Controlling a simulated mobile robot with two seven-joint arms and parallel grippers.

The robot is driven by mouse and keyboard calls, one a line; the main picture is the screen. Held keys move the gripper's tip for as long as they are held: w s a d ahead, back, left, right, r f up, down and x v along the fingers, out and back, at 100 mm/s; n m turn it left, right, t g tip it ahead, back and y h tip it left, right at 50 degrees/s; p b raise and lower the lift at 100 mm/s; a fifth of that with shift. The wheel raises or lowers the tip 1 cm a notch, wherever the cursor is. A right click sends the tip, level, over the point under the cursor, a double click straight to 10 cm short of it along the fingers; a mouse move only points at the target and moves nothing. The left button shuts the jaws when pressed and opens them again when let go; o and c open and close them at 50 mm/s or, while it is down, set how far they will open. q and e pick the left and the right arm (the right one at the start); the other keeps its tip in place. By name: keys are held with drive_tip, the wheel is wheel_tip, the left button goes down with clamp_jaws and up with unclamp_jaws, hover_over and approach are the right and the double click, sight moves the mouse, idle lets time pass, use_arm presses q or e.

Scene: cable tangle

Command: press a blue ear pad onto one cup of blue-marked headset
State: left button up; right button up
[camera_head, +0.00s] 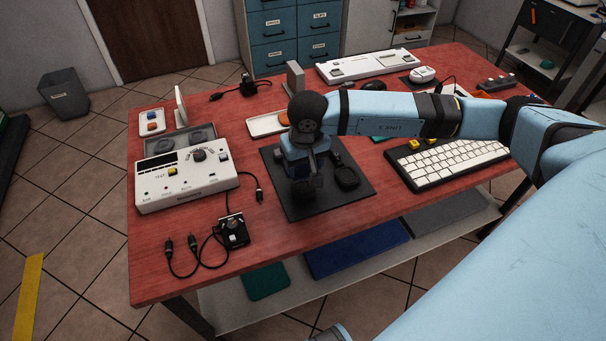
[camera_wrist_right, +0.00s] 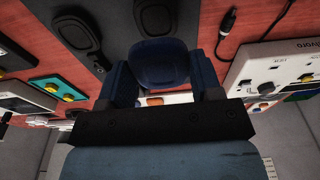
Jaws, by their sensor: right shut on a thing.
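My right gripper (camera_head: 304,170) points down over the dark mat (camera_head: 325,210). In the right wrist view its two fingers (camera_wrist_right: 163,84) are shut on a dark blue ear pad (camera_wrist_right: 160,63), gripping it from both sides. The headset lies on the mat. One dark cup (camera_head: 347,177) is right of the gripper and also shows in the wrist view (camera_wrist_right: 78,32). The other cup (camera_wrist_right: 154,15) is just beyond the held pad, partly covered by it; I cannot tell whether they touch. No blue mark on the headset is readable. My left gripper is out of view.
A white test box (camera_head: 187,182) stands left of the mat, with a grey tray (camera_head: 180,141) holding dark pads behind it. A small black device (camera_head: 233,231) with cables lies in front. A white keyboard (camera_head: 455,163) is to the right. The red table's front strip (camera_head: 300,248) is clear.

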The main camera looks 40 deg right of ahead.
sight(304, 190)
drive_tip(key=shift+w+d+f, duration=0.15)
drive_tip(key=shift+d, duration=0.1)
drive_tip(key=shift+f+b, duration=1.35)
drive_tip(key=shift+f, duration=1.15)
drive_tip(key=shift+f+b, duration=0.45)
drive_tip(key=shift+b, duration=0.1)
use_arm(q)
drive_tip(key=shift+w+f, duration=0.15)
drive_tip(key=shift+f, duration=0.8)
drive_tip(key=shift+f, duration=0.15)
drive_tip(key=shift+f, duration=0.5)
use_arm(e)
drive_tip(key=shift+s+a, duration=0.1)
drive_tip(key=shift+s, duration=0.1)
use_arm(q)
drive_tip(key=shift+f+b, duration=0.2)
drive_tip(key=shift+b, duration=0.35)
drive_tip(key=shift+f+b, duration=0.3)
drive_tip(key=shift+b, duration=0.3)
use_arm(e)
drive_tip(key=shift+f, duration=0.7)
